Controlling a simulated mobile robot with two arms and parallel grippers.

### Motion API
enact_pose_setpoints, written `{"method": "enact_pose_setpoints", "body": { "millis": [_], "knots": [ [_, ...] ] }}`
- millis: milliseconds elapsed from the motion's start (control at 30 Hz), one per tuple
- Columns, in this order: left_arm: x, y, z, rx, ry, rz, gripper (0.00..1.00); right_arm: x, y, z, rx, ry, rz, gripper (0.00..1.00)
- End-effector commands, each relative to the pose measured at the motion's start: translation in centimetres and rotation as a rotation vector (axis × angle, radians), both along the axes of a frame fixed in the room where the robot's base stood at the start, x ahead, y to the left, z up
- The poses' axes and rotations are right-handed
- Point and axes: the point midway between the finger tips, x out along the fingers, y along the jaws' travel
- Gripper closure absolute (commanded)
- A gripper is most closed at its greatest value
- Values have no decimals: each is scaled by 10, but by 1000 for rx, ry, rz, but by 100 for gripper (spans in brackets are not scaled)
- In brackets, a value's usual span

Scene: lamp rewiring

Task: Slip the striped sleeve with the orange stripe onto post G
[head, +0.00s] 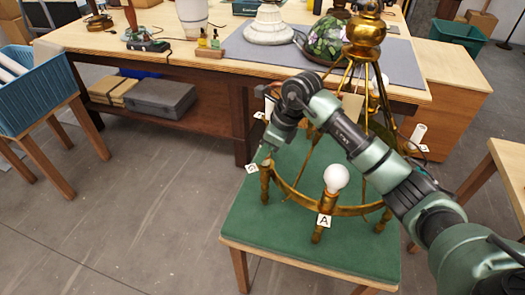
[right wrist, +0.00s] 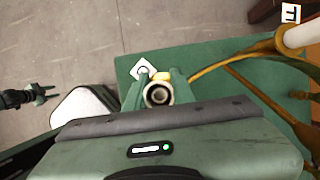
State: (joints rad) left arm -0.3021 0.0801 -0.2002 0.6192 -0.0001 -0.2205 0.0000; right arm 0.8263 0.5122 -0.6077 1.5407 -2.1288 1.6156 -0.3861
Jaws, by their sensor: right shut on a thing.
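The brass lamp frame (head: 342,210) stands on a green-topped stool, with a ring of short posts. The tag (head: 251,168) at its left post seems to read G; a tag also shows in the right wrist view (right wrist: 143,69). My right gripper (head: 267,153) reaches over the frame to that post. In the right wrist view its fingers are shut on a small round sleeve (right wrist: 157,93), seen end-on as a pale rim with a dark hole. Its stripe colour does not show. Whether it is around or above the post cannot be told. My left gripper (right wrist: 42,95) seems to show at far left, small and dark.
A white bulb (head: 336,178) sits on post A at the front. The workbench (head: 215,68) is behind, with a lamp base and bottles. A blue basket (head: 40,95) is at left; the floor between is clear.

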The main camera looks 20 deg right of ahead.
Motion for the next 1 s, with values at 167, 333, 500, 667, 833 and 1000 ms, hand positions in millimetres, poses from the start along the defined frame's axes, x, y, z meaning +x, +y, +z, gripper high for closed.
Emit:
{"method": "enact_pose_setpoints", "body": {
  "millis": [167, 333, 500, 667, 833, 1000],
  "knots": [
    [1, 0, -2, 0, -1, 0, 64, 0, 0, -1, -1, 0, 0, 100],
    [2, 0, -3, 0, -3, 1, 64, 1, 0, 0, 0, 0, -1, 100],
    [3, 0, -3, 0, -4, 1, 64, 0, 0, 0, 0, 0, -1, 100],
    [3, 0, -4, 0, -4, 1, 64, 0, 0, -1, -1, -1, 0, 100],
    [3, 0, -6, 0, -4, 1, 64, 1, 0, -2, -1, -1, 0, 100],
    [3, 0, -5, 0, -5, 1, 64, 0, 0, -2, -1, -1, 0, 100]
  ]
}}
